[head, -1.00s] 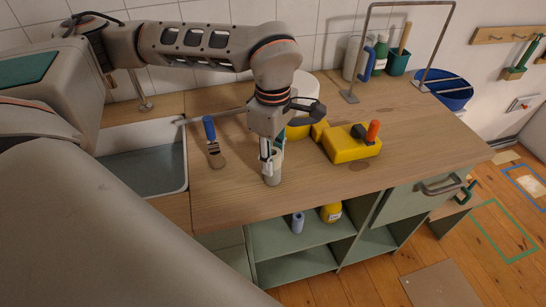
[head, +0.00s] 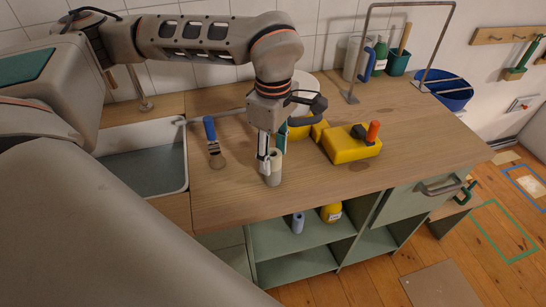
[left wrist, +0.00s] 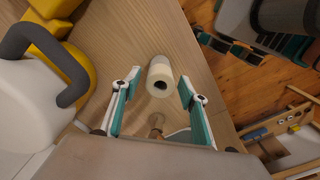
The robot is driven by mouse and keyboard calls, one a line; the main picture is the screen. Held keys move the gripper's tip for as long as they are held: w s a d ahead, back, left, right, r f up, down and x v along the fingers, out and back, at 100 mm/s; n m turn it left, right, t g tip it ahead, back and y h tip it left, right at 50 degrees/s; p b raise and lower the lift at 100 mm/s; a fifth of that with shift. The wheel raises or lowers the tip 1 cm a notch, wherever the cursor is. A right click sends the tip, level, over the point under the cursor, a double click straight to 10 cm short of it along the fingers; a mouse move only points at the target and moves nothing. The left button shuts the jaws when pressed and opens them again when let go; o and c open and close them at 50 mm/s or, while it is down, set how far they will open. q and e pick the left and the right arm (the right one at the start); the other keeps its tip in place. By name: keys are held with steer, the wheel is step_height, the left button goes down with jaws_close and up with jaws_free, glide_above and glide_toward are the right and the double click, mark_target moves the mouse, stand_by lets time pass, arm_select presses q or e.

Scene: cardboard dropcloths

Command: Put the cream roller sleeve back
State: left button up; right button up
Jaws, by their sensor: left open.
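The cream roller sleeve (head: 274,174) stands upright on the wooden counter, near its front edge. In the left wrist view the sleeve (left wrist: 160,76) shows end-on, with a dark hole in its end. My left gripper (head: 268,163) is over and beside the sleeve, pointing down. In the left wrist view the gripper (left wrist: 160,80) is open, its teal-lined fingers on either side of the sleeve with gaps.
A blue roll (head: 298,223) and a yellow bottle (head: 331,212) stand on the shelf below. Counter front right is clear.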

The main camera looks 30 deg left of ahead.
arm_select(q)
step_height(320, 180, up, 10)
steer(key=shift+r, duration=0.2)
stand_by(0.7)
